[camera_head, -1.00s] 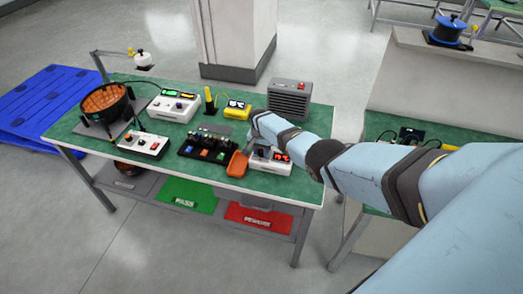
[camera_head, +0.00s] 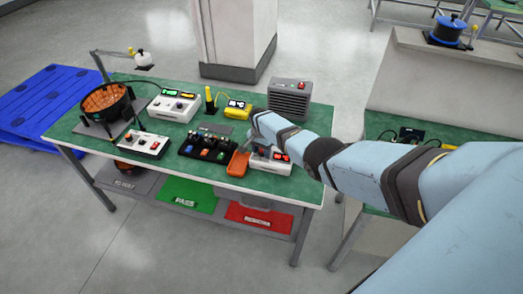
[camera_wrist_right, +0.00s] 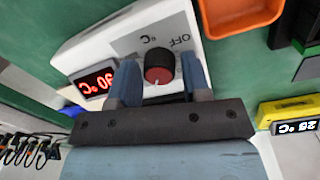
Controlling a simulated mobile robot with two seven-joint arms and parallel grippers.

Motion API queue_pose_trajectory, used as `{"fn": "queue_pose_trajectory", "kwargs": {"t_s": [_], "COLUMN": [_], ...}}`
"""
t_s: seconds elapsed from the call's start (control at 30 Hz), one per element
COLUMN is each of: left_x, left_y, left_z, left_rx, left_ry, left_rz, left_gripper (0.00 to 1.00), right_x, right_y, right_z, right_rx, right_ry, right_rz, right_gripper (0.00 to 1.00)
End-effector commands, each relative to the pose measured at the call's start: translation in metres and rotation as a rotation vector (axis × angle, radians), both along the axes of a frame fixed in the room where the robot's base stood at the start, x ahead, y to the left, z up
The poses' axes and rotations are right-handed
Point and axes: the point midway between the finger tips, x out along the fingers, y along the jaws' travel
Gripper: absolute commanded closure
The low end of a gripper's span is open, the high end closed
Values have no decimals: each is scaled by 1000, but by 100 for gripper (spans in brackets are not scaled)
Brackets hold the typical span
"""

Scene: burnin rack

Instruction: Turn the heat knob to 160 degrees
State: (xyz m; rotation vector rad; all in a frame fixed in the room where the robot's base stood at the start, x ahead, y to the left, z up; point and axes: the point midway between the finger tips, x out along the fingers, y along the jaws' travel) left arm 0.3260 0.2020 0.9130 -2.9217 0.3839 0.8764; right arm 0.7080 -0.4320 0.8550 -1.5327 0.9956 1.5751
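The heat knob (camera_wrist_right: 159,68), dark with a red face and a pale pointer mark, is on a white control box (camera_wrist_right: 88,42). The box has a red lit display (camera_wrist_right: 96,82), upside down in the wrist view, seeming to read about 90 °C. The box also shows at the table's front right in the head view (camera_head: 262,167). My right gripper (camera_wrist_right: 162,80) has one finger on each side of the knob, with a narrow gap at least on the right, so it looks open around it. In the head view my wrist hides the knob. My left gripper is not in view.
An orange tray (camera_head: 238,164) sits left of the box. A dark rack of small parts (camera_head: 207,149) and another white control box (camera_head: 143,145) stand farther left. A yellow meter (camera_head: 237,109) and grey heater-like unit (camera_head: 289,99) are behind. The table's front edge is close.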

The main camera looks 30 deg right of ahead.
Motion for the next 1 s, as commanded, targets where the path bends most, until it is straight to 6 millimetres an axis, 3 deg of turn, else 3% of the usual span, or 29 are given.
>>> {"fn": "queue_pose_trajectory", "kwargs": {"t_s": [0.23, 0.37, 0.6, 0.8, 1.0], "left_x": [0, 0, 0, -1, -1], "left_y": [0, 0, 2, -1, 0], "left_z": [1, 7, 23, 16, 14], "left_rx": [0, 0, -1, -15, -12], "left_ry": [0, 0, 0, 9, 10], "left_rz": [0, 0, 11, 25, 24], "left_gripper": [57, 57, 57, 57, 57], "right_x": [0, 0, 2, 4, 5], "right_y": [0, 1, 1, 2, 3], "right_z": [1, 12, 63, 103, 130], "right_rx": [1, 0, 0, 0, 0], "right_ry": [0, -1, -3, -4, -1], "right_rz": [0, 1, 0, 0, 0], "right_gripper": [57, 57, 57, 57, 57]}}
